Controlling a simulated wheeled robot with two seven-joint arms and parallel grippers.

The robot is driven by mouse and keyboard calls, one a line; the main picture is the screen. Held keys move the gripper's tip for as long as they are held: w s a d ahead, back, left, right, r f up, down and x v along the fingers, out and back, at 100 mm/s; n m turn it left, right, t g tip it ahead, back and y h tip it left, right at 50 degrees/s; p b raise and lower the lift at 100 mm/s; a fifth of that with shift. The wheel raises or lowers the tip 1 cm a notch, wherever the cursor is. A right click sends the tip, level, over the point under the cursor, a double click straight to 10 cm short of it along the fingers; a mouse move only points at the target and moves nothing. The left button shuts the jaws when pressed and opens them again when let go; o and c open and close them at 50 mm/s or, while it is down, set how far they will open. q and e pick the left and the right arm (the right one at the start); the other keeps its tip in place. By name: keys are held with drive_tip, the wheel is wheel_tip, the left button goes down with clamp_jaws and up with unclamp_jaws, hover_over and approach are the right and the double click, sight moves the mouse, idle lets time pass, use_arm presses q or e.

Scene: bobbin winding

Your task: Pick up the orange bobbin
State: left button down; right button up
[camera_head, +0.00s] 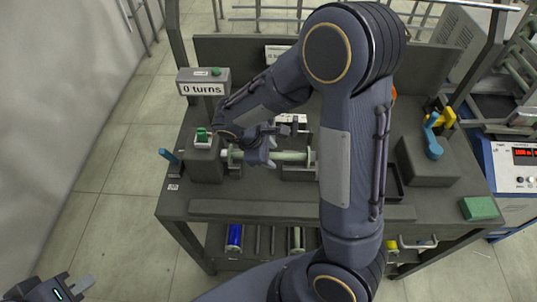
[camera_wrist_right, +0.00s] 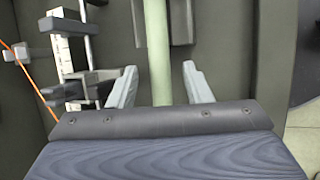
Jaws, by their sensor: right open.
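A small orange patch (camera_head: 394,96) shows at the right edge of my right arm in the head view. The arm hides the rest, so I cannot tell if it is the orange bobbin. My right gripper (camera_head: 268,158) is over the pale green spindle (camera_head: 291,156) at the bench's middle. In the right wrist view its two fingers stand apart, one on each side of the spindle (camera_wrist_right: 160,60), with visible gaps. My left gripper (camera_head: 72,290) is at the bottom left corner, away from the bench, partly cut off.
The grey bench (camera_head: 300,210) has a counter reading "0 turns" (camera_head: 203,88), a green button (camera_head: 202,135) and a blue-and-yellow lever (camera_head: 434,135). A blue spool (camera_head: 234,237) lies on the lower shelf. An orange thread (camera_wrist_right: 28,78) runs at left in the wrist view.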

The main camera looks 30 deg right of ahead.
drive_tip(key=shift+d+f, duration=0.15)
drive_tip(key=shift+f, duration=0.15)
clamp_jaws()
